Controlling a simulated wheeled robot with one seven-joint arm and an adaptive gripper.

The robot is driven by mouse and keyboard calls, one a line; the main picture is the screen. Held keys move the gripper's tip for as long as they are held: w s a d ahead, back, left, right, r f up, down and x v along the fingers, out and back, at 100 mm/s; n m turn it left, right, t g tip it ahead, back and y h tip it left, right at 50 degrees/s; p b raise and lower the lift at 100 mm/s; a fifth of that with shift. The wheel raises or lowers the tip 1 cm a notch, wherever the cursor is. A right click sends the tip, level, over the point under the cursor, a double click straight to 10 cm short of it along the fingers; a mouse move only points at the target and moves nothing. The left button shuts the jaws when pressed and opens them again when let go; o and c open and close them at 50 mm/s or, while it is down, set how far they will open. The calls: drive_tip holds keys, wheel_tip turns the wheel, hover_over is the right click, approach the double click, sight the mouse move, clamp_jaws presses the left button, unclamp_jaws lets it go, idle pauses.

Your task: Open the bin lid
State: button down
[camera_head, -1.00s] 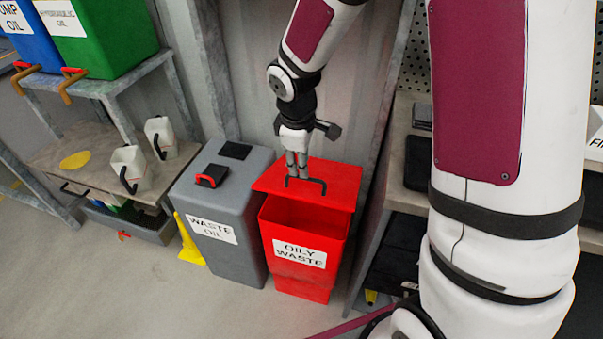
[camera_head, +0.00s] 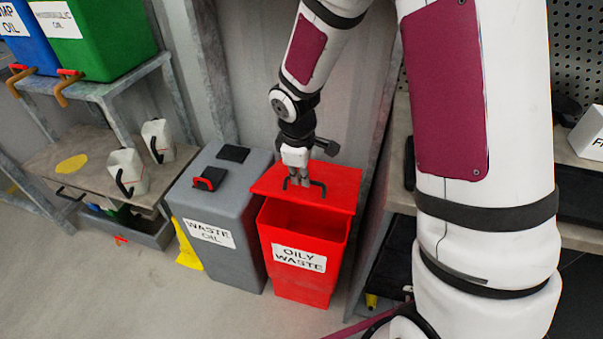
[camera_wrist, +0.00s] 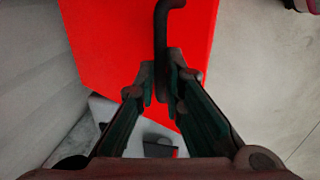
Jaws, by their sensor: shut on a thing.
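The red bin (camera_head: 300,262) labelled "OILY WASTE" stands on the floor against the wall. Its red lid (camera_head: 333,182) sits above the body, set toward the back, and the front part of the bin's opening shows uncovered. My gripper (camera_head: 299,184) is over the lid and shut on the black lid handle (camera_head: 318,190). In the wrist view the fingertips (camera_wrist: 167,85) close on the handle (camera_wrist: 161,40) above the red lid surface (camera_wrist: 110,45). The contents of the bin are too dark to tell.
A grey "WASTE OIL" bin (camera_head: 228,225) with a small red and black cap stands close on the left. A metal shelf post (camera_head: 375,165) and shelving are close on the right. Two jugs (camera_head: 125,172) stand on a bench at the left. Open floor lies in front.

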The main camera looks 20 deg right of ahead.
drive_tip(key=shift+w+r, duration=0.1)
drive_tip(key=w+d+r+g+y+p, duration=0.1)
drive_tip(key=w+d+r+p, duration=0.2)
drive_tip(key=p, duration=0.5)
wheel_tip(320, 180, up, 2)
drive_tip(key=shift+w+d+r, duration=0.2)
drive_tip(key=shift+w+r, duration=0.05)
drive_tip(key=shift+w, duration=0.5)
drive_tip(key=c, duration=1.7)
unclamp_jaws()
drive_tip(key=shift+f, duration=0.1)
